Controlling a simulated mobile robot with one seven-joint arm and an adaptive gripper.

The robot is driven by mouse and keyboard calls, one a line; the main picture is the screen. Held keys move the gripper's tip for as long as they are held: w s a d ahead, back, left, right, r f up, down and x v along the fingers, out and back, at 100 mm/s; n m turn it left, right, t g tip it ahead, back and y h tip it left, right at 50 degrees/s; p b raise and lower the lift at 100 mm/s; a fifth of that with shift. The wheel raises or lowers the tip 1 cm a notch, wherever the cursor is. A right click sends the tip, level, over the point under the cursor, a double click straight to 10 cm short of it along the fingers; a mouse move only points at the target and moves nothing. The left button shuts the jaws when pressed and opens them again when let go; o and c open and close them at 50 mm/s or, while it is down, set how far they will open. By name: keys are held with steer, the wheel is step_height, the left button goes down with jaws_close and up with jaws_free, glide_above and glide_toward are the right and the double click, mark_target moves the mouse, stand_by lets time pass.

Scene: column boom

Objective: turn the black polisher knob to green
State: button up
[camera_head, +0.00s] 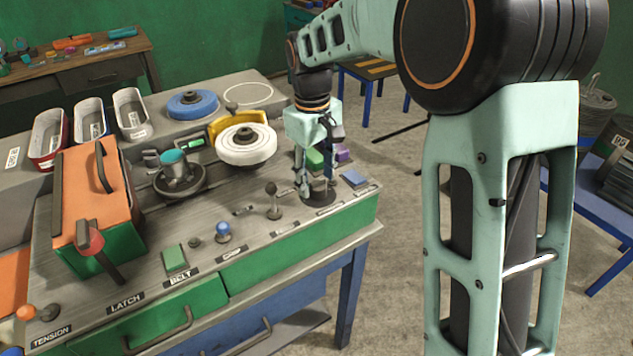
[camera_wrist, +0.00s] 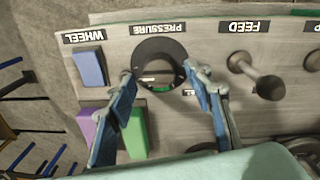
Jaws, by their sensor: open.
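The black knob (camera_wrist: 157,52) is a round dark dial under the label PRESSURE, upside down in the wrist view. A small green mark and a pale mark show near its lower part; I cannot tell exactly where it points. In the head view the knob (camera_head: 320,198) sits near the bench's right end, partly behind my fingers. My gripper (camera_head: 317,186) points down over it. In the wrist view my open gripper (camera_wrist: 161,75) has one blue-padded finger at each side of the knob. I cannot tell whether the fingers touch it.
A blue button (camera_wrist: 89,67) labelled WHEEL lies beside the knob. Purple (camera_wrist: 88,122) and green (camera_wrist: 135,133) blocks stand close by. A FEED lever (camera_wrist: 268,86) rises on the other side. A white polishing wheel (camera_head: 246,154) stands behind.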

mark_target(314, 182)
step_height(314, 182, up, 10)
steer(key=shift+s+a, duration=0.2)
steer(key=shift+r, duration=0.1)
